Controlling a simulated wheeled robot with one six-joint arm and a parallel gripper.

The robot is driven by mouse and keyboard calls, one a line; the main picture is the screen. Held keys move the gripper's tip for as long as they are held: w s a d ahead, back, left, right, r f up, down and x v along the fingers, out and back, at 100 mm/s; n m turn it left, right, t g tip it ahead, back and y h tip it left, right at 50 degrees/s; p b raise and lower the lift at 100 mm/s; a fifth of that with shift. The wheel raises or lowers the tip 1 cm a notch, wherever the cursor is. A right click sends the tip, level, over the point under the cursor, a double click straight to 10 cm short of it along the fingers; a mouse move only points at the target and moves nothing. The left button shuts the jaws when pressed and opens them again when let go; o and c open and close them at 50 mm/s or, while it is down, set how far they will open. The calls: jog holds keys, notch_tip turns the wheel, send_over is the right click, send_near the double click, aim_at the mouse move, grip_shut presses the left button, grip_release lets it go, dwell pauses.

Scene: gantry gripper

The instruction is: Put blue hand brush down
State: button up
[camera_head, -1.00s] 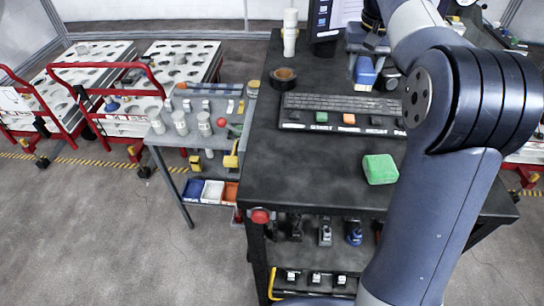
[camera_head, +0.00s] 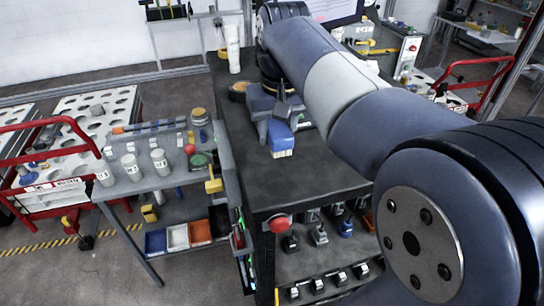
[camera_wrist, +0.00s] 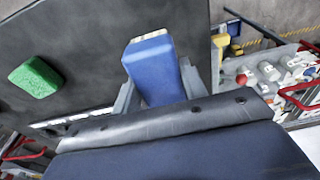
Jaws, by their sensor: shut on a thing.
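The blue hand brush (camera_head: 279,135) has a blue body and a pale bristle end. My gripper (camera_head: 276,122) is shut on it, and the brush points toward the front of the black workbench (camera_head: 320,180). In the wrist view, the brush (camera_wrist: 155,68) sits between the two grey fingers of my gripper (camera_wrist: 157,88). The brush is over the bench top near its left side. I cannot tell whether it touches the surface.
A green sponge (camera_wrist: 36,77) lies on the bench top in the wrist view. A grey side table (camera_head: 150,185) with several white canisters stands left of the bench. White cups (camera_head: 233,48) and a tape roll (camera_head: 238,88) stand at the bench's back left. The bench's front left is clear.

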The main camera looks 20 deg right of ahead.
aim_at(276, 166)
jog(key=shift+f, duration=2.8)
jog(key=shift+f, duration=0.2)
jog(key=o, duration=0.9)
jog(key=shift+o, duration=0.2)
jog(key=r, duration=0.4)
jog(key=s+r, duration=0.1)
jog(key=r, duration=0.7)
jog(key=shift+s+r, duration=0.15)
jog(key=shift+s, duration=0.1)
